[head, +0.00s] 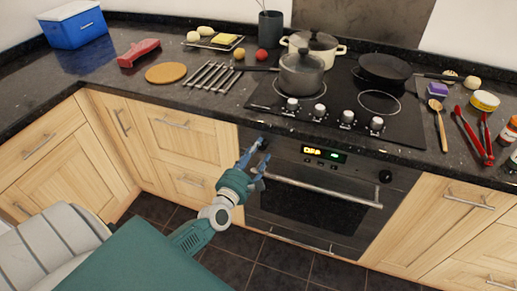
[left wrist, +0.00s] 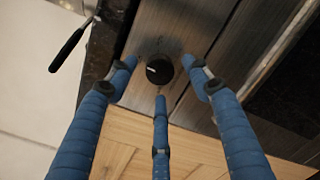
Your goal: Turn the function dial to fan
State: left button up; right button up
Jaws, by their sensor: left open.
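The built-in oven (head: 310,200) has a steel front panel with a lit display (head: 323,153) that seems to read "OFF". A round black dial (head: 385,176) sits at the panel's right end. Another black dial (left wrist: 159,69) with a pale mark shows in the left wrist view. In the head view my gripper covers most of the panel's left end. My left gripper (head: 262,150) is open there; its blue fingers (left wrist: 159,78) are spread around the dial, with visible gaps between them and it. No dial lettering is readable. My right gripper is not in view.
The oven handle (head: 325,191) runs just below the panel. Above it, the cooktop (head: 345,112) has several front knobs, a lidded pot (head: 301,75) and a frying pan (head: 384,70). Red tongs (head: 474,138) lie at the right counter edge. The floor before the oven is clear.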

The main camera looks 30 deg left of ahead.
pick_arm(q)
jog(key=shift+w+a, duration=0.1)
jog(key=shift+w, duration=0.65)
jog(key=c, duration=1.2)
jog(key=shift+o, duration=0.2)
